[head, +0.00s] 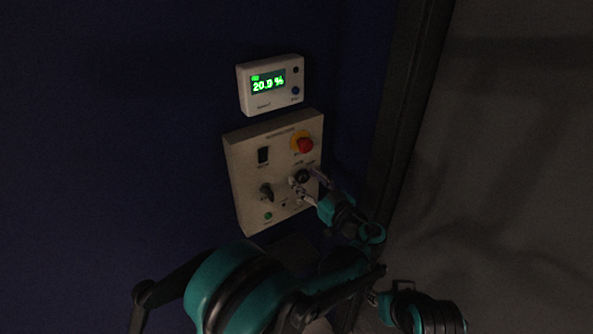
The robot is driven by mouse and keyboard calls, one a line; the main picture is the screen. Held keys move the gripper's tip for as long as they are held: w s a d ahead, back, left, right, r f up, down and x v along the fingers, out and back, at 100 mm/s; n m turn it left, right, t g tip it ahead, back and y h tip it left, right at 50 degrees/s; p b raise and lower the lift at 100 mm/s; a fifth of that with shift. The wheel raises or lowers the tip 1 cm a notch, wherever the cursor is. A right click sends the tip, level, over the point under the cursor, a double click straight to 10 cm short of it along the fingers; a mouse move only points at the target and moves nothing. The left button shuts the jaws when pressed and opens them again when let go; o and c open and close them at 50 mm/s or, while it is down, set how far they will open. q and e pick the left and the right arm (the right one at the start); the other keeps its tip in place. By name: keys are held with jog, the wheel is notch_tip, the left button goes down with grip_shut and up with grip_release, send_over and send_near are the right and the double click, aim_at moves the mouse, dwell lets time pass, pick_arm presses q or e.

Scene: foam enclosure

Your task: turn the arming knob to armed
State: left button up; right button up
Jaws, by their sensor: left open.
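A pale control panel (245,165) is mounted on the dark blue wall and carries two dark knobs. One round black knob (303,176) sits on its right side, below the red button. Another dark knob (267,192) with a raised grip sits lower left. The labels are too small to read, so I cannot tell which is the arming knob or its setting. My left gripper (305,181) is open at the right-hand knob, with its fingers on either side of it. I cannot tell whether they touch it. My right gripper is not in view.
A red button on a yellow collar (304,146) is close above the gripper. A black switch (263,155) and a green lamp (268,215) are also on the panel. A white display box (270,105) reading about 20 % hangs above. A dark frame post (408,100) stands to the right.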

pick_arm(q)
jog(key=shift+w+a, duration=0.1)
jog(key=shift+w, duration=0.1)
jog(key=shift+s+r, duration=0.1)
jog(key=shift+s, duration=0.05)
jog(key=shift+c, duration=1.2)
jog(key=c, duration=0.9)
jog(key=shift+m, duration=0.3)
jog(key=m, duration=0.5)
jog(key=shift+m, duration=0.3)
jog(key=m, duration=0.5)
jog(key=shift+d+m+b, duration=0.2)
jog(key=shift+m+b, duration=0.1)
